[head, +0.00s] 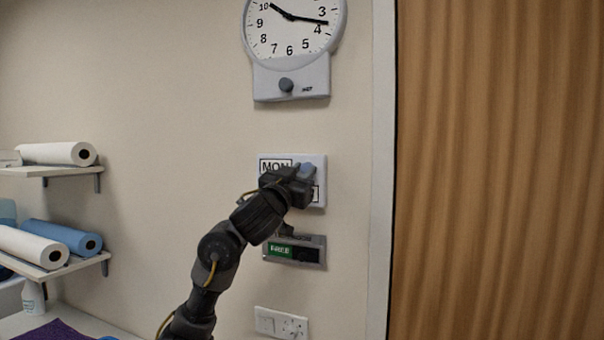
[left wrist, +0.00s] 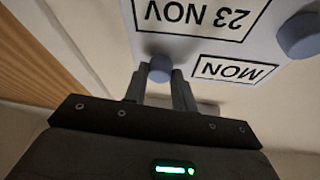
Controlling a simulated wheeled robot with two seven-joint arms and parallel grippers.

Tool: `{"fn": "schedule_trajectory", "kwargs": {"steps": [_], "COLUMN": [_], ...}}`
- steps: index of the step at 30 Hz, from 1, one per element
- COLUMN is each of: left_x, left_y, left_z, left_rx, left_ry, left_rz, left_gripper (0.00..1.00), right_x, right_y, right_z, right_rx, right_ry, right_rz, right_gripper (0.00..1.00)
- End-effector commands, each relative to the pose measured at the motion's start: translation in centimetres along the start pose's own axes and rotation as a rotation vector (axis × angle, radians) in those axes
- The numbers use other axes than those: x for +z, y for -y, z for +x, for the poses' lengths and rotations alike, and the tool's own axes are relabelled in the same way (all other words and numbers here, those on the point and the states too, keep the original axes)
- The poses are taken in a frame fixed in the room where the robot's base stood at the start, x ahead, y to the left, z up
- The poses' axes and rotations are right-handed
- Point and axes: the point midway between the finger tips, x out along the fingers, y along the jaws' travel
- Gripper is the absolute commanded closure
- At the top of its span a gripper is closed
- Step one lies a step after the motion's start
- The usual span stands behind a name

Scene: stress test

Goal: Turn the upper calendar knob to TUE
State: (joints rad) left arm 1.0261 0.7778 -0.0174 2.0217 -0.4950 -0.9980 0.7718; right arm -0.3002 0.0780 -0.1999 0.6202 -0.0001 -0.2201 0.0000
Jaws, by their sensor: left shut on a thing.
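The calendar (head: 320,190) is a pale plate on the wall below the clock. Its upper window reads MON (head: 275,165), seen upside down in the left wrist view (left wrist: 235,69). A window reading 23 NOV (left wrist: 200,15) shows there too. The upper calendar knob (left wrist: 160,68) is a round blue-grey knob beside the MON window. My left gripper (left wrist: 160,76) is shut on it, a finger on each side. In the head view my left gripper (head: 304,178) covers the plate's middle. The other knob (left wrist: 299,35) stands free beside the 23 NOV window. My right gripper is out of view.
A clock (head: 294,30) with its own knob (head: 286,85) hangs above. A sign with a green label (head: 294,251) is just below my left arm. A socket plate (head: 281,323) is lower. Shelves with rolls (head: 60,153) are left, a wooden door (head: 490,170) right.

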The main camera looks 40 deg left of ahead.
Motion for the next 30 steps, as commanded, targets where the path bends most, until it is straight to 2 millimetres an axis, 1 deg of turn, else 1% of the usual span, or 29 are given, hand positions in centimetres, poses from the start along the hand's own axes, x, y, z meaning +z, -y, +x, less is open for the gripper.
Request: {"fn": "schedule_trajectory", "kwargs": {"steps": [5, 8, 18, 24, 30], "left_x": [-0.2, -0.3, -0.5, -0.5, -0.4], "left_y": [0.1, 0.2, 0.4, 0.5, 0.5], "left_z": [0.1, 0.1, 0.2, 0.2, 0.1], "left_rx": [0.012, 0.031, 0.131, 0.19, 0.235], "left_ry": [0.002, 0.005, 0.018, 0.024, 0.029], "left_rz": [0.032, 0.075, 0.311, 0.449, 0.552], "left_gripper": [0.97, 0.97, 0.97, 0.97, 0.97], "right_x": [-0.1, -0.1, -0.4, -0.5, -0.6], "right_y": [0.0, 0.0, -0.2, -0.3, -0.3], "right_z": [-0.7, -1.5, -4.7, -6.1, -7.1], "right_rx": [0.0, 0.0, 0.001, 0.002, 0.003], "right_ry": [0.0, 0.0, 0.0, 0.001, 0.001], "right_rz": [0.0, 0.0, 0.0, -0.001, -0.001], "right_gripper": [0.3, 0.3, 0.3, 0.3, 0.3]}}
